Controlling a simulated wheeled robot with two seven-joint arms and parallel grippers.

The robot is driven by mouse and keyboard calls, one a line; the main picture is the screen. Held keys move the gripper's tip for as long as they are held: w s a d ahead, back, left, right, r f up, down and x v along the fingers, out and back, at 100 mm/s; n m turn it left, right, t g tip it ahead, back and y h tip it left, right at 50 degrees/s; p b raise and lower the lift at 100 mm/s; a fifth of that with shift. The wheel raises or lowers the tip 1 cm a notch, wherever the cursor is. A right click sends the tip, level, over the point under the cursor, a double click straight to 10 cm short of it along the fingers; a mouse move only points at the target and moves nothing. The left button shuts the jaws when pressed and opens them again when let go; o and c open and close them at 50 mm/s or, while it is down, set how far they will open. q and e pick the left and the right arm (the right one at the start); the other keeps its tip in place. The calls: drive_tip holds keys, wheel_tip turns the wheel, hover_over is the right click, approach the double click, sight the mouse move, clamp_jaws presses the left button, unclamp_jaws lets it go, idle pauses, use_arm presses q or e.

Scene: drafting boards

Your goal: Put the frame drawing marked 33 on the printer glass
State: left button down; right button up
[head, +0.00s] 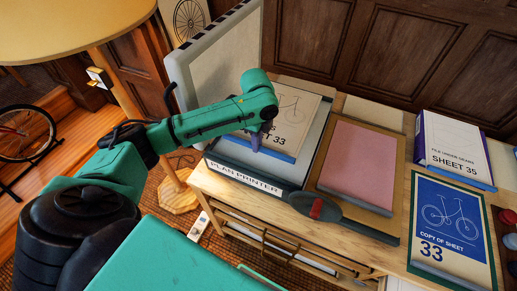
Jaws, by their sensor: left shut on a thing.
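The frame drawing marked 33 (295,112) is a cream board with a bicycle picture and a blue front strip. It lies over the glass of the plan printer (246,181), whose grey lid (213,62) stands open. I cannot tell whether the board rests fully on the glass. My left gripper (257,143), with purple fingers, is shut on the board's front edge; my arm hides its left part. My right gripper is not in view.
A blue board reading "Copy of Sheet 33" (449,222) lies at the right. Behind it is a white board marked Sheet 35 (454,146). A pink pad (359,165) lies on a tan board beside the printer. A dark handle with a red part (316,208) sits in front.

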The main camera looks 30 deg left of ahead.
sight(258, 159)
use_arm(q)
wheel_tip(258, 159, down, 4)
drive_tip(key=shift+s+f, duration=0.1)
drive_tip(key=shift+f, duration=0.4)
drive_tip(key=c, duration=0.8)
unclamp_jaws()
drive_tip(key=shift+f, duration=0.1)
drive_tip(key=shift+c, duration=0.2)
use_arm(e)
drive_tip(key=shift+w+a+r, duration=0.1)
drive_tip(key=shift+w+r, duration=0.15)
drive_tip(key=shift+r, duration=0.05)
use_arm(q)
wheel_tip(258, 159, up, 12)
drive_tip(key=shift+r+b, duration=0.1)
drive_tip(key=shift+b, duration=0.3)
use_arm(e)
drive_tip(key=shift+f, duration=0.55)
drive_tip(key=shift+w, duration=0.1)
